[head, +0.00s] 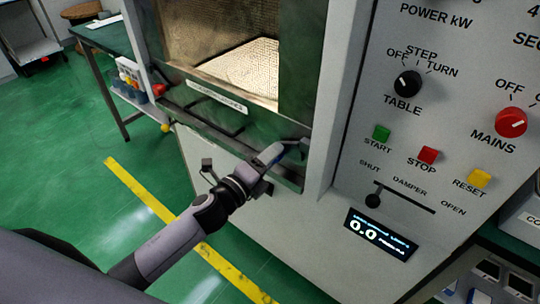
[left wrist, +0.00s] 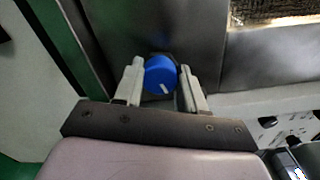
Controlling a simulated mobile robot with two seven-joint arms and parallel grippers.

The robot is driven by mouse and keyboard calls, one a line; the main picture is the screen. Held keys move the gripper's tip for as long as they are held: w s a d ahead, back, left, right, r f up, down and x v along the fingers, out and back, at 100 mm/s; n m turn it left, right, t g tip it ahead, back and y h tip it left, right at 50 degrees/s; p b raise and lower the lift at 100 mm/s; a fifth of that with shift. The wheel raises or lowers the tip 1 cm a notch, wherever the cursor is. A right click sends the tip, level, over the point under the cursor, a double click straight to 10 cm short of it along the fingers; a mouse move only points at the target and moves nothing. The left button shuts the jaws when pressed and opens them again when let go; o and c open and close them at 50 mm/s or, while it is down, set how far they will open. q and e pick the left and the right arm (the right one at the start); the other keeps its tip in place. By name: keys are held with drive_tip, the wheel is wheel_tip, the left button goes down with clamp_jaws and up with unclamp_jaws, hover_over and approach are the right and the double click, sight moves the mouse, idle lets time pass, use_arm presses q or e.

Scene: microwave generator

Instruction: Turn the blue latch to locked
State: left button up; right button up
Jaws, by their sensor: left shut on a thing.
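The blue latch (left wrist: 160,72) is a round blue knob with a short white mark near its lower edge in the left wrist view. It sits on the dark front frame of the microwave generator, below the chamber opening. In the head view it is mostly hidden by the fingers. My left gripper (left wrist: 160,88) is shut on the latch, with one pale finger on each side of it. In the head view my left gripper (head: 275,156) reaches the lower right part of the dark frame. My right gripper is not in view.
The chamber opening (head: 240,65) is above the latch. To its right is a control panel with a black table knob (head: 407,84), a red mains knob (head: 511,122), buttons, a damper slider (head: 374,200) and a display (head: 380,235). Green floor lies open at left.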

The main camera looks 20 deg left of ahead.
use_arm(q)
drive_tip(key=shift+n, duration=1.1)
drive_tip(key=shift+f, duration=0.1)
drive_tip(key=o, duration=1.1)
drive_tip(key=shift+v, duration=3.6)
drive_tip(key=s+f+n+g+y, duration=0.1)
drive_tip(key=s+f+n+g, duration=0.1)
drive_tip(key=s+f+n, duration=0.3)
drive_tip(key=s+a+f+n+g+y+p, duration=0.1)
drive_tip(key=s+f+n+g, duration=0.1)
drive_tip(key=s+f+n, duration=0.3)
drive_tip(key=s+f+n+g+y, duration=0.2)
drive_tip(key=s+f+n, duration=0.3)
drive_tip(key=n, duration=0.6)
drive_tip(key=shift+s+a+n+g+p, duration=0.15)
drive_tip(key=shift+s+a+p, duration=0.05)
drive_tip(key=shift+s, duration=0.4)
drive_tip(key=shift+s+a+n+g+p, duration=0.15)
drive_tip(key=shift+s, duration=0.4)
